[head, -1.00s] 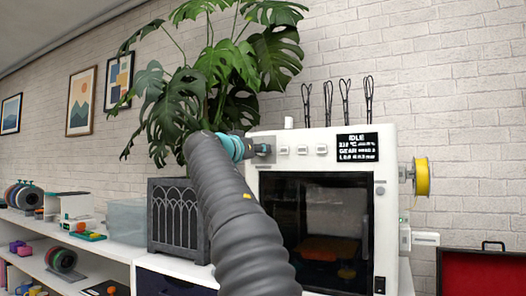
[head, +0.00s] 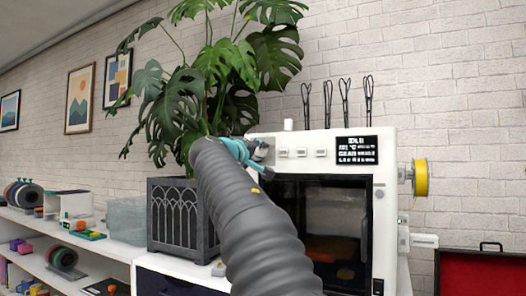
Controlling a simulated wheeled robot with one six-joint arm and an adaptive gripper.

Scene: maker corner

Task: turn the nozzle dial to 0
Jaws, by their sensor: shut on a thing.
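A white 3D printer (head: 400,152) with a dark glass door stands on the cabinet. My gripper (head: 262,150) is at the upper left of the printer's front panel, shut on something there. The nozzle dial is hidden behind my gripper, so its setting cannot be read. A row of small light controls (head: 301,153) runs to the right of my gripper.
A large plant (head: 215,75) in a dark planter (head: 170,220) stands close on the left. A yellow spool (head: 420,177) sticks out from the printer's right side. A red-lined case (head: 470,270) lies at lower right. Shelves with spools are at far left.

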